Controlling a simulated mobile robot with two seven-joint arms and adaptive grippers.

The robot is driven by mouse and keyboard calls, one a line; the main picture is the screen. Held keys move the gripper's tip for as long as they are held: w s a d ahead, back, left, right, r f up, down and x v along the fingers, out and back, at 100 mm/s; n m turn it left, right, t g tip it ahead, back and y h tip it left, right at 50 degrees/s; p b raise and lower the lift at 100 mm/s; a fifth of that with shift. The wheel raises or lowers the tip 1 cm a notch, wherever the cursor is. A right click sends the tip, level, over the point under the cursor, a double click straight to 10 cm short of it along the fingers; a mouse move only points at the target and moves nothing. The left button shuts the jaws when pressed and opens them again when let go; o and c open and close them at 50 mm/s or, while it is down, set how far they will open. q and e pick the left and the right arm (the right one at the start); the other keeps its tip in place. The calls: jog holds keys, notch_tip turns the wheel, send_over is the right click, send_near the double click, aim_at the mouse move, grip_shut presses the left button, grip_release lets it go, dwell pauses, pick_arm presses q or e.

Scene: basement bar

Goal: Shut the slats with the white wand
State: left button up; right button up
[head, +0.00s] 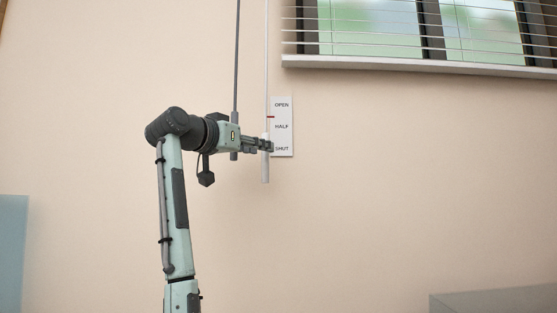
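The white wand (265,172) hangs straight down left of the window, with a thicker grip at its lower end. My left gripper (264,145) is at this grip, its fingers closed around it; part of the grip shows above and below them. A white label (283,104) behind reads OPEN, HALF and SHUT from top to bottom. A small red pointer (270,117) by the wand sits between OPEN and HALF. The blind's slats (400,38) are thin lines with the window visible between them. My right gripper is out of view.
A grey wand (236,60) hangs just left of the white one, its lower end close behind my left gripper. A white rail or sill (420,66) runs below the slats. A grey surface (495,302) stands at the lower right. The wall between is bare.

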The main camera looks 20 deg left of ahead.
pick_arm(q)
jog(key=p+x, duration=0.1)
jog(key=x, duration=0.6)
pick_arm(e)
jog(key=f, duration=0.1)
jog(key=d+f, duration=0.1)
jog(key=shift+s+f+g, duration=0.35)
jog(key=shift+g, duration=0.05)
pick_arm(q)
jog(key=shift+w, duration=0.1)
grip_shut()
jog(key=shift+f, duration=0.1)
